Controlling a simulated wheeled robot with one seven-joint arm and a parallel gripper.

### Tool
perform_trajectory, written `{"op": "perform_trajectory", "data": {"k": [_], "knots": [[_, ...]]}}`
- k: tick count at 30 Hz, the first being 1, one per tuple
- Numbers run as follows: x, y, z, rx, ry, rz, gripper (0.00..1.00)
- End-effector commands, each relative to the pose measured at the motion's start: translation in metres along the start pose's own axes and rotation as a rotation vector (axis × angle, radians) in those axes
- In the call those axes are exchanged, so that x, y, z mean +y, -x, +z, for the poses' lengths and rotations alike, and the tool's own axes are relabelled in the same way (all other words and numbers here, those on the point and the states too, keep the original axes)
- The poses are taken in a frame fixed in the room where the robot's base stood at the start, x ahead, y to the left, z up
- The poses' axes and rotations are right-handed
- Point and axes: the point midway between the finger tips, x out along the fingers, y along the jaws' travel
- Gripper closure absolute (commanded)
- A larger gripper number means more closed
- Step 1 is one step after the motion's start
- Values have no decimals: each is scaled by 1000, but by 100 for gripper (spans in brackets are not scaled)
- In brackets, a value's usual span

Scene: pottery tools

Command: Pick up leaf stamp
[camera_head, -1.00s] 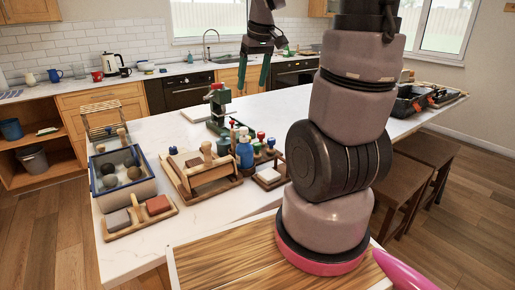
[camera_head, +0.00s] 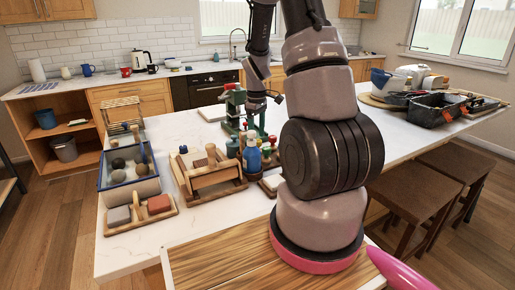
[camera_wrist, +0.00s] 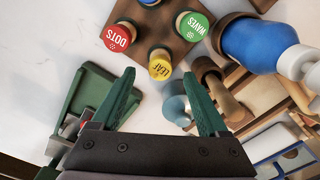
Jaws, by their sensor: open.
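The leaf stamp (camera_wrist: 160,67) has a round yellow top marked LEAF. In the wrist view it stands at the near edge of a brown wooden stand (camera_wrist: 165,22), between the red DOTS stamp (camera_wrist: 116,38) and the green WAVES stamp (camera_wrist: 191,26). My gripper (camera_wrist: 161,75) is open, with green fingers spread on either side of the leaf stamp in the picture. I see no contact, and the height gap is hard to judge. In the head view my gripper (camera_head: 257,126) is low over the counter behind the blue bottle; the leaf stamp cannot be made out there.
A blue bottle (camera_wrist: 255,42) stands right of the stamps, with wooden-handled tools below it. A green press (camera_head: 234,104) stands close to my gripper. A wooden tool rack (camera_head: 210,180) and a blue-rimmed bin (camera_head: 128,172) are left. The front counter has clear white space.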

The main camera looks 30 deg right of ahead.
Motion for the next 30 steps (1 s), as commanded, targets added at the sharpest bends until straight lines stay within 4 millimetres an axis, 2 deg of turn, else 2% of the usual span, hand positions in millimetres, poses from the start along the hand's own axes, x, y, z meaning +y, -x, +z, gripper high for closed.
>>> {"op": "perform_trajectory", "data": {"k": [10,19,25,30], "knots": [[0,-46,3,-1,-2,-1,23],[0,-50,3,1,-1,1,23],[0,-50,3,1,-1,1,99],[0,-50,3,1,-1,1,100]]}}
